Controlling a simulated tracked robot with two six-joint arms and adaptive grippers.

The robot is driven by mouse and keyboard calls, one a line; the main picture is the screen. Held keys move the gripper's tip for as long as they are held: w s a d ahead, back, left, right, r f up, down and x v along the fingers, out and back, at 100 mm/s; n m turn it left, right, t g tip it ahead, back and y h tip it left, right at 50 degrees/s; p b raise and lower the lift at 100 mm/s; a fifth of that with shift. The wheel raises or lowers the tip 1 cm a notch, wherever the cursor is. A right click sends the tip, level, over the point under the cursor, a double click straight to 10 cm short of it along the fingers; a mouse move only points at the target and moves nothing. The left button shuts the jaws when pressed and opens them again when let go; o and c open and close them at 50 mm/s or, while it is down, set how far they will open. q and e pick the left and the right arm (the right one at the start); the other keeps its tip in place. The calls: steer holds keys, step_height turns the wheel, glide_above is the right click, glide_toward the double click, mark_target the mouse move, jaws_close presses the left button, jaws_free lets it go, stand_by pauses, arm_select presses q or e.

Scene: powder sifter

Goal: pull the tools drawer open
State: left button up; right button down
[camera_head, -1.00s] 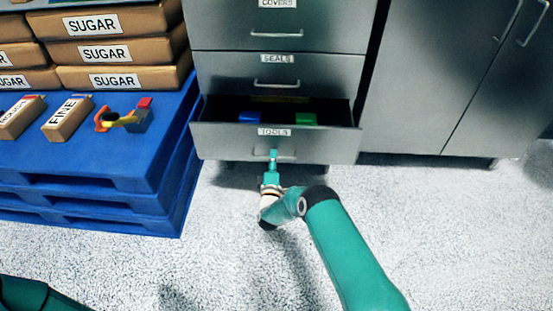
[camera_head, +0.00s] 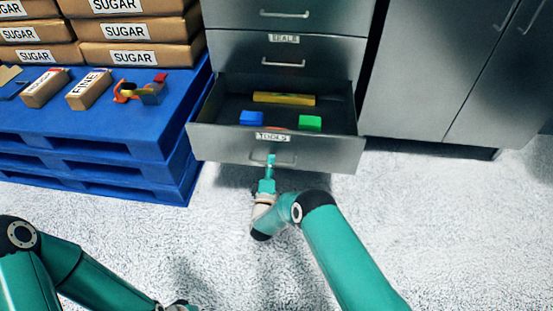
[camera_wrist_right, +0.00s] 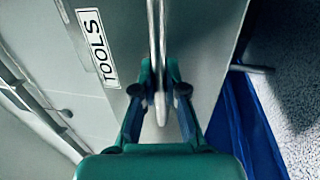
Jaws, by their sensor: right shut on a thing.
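The tools drawer (camera_head: 220,146) is the grey bottom drawer with a TOOLS label. It stands well out from the cabinet, and its inside shows. A yellow bar (camera_head: 284,99), a blue block (camera_head: 251,118) and a green block (camera_head: 310,123) lie in it; a red thing is partly hidden behind the front. My right gripper (camera_head: 270,160) is at the drawer's front, shut on the bar handle. In the right wrist view its fingers (camera_wrist_right: 160,85) sit on both sides of the handle (camera_wrist_right: 157,40). My left gripper (camera_head: 180,305) is only partly in view at the bottom edge, away from the drawer.
A blue pallet (camera_head: 100,150) with sugar bags (camera_head: 133,57), two boxes and a small coloured item stands left of the drawer. A closed seals drawer (camera_head: 240,55) is above. A grey cabinet (camera_head: 440,90) stands right. The floor (camera_head: 450,230) in front is clear.

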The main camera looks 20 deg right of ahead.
steer(key=shift+s+d+f, duration=0.15)
steer(key=shift+s+f, duration=0.2)
steer(key=shift+s, duration=0.05)
steer(key=c, duration=1.2)
jaws_free()
steer(key=shift+w, duration=0.1)
steer(key=shift+r, duration=0.15)
steer(key=v, duration=1.2)
